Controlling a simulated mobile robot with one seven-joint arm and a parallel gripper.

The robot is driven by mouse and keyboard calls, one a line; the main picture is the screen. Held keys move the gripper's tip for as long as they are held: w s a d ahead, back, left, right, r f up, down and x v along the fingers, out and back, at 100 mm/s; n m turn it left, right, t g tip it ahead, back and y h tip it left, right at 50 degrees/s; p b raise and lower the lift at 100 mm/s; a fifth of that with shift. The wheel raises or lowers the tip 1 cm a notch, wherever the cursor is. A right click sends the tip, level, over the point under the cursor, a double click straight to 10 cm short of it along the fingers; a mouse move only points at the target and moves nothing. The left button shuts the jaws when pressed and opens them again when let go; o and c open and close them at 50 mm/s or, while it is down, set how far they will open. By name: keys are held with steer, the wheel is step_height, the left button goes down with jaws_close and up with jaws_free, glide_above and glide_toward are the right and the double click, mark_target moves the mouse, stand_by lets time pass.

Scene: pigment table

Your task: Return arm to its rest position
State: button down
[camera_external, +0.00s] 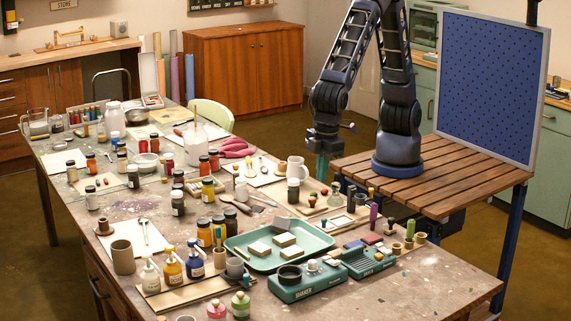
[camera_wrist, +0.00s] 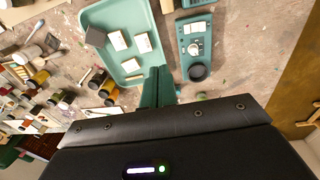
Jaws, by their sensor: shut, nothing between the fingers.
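My arm (camera_external: 393,95) rises from its round blue base on a slatted wooden stand and bends over at the top of the picture. My gripper (camera_external: 322,172) hangs down over the right side of the work table, with its green fingers pointing down. In the wrist view the green fingers (camera_wrist: 158,80) are together with nothing between them. In the external view the gripper is above the things around the white mug (camera_external: 297,168). How far above them it is, I cannot tell.
The pigment table (camera_external: 450,285) is crowded with bottles, jars and tools. A green tray (camera_external: 240,257) with pale blocks and a green shaker (camera_external: 307,287) stand near the front. A blue perforated panel (camera_external: 490,85) stands on the right of the wooden stand (camera_external: 440,185). The table's front right is mostly clear.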

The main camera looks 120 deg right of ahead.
steer(key=s+d+r+t, duration=0.2)
steer(key=s+d+r, duration=1.15)
steer(key=d, duration=0.25)
steer(key=s+d+r+t, duration=0.1)
steer(key=s+d, duration=0.4)
steer(key=s, duration=0.4)
steer(key=s+d+r+t, duration=0.1)
steer(key=s+d+r, duration=0.1)
steer(key=s+d, duration=0.3)
steer(key=s, duration=0.4)
steer(key=shift+s+y, duration=0.3)
steer(key=shift+s, duration=0.05)
steer(key=c, duration=1.6)
jaws_free()
steer(key=shift+s+d, duration=0.1)
steer(key=shift+s, duration=0.15)
steer(key=o, duration=0.8)
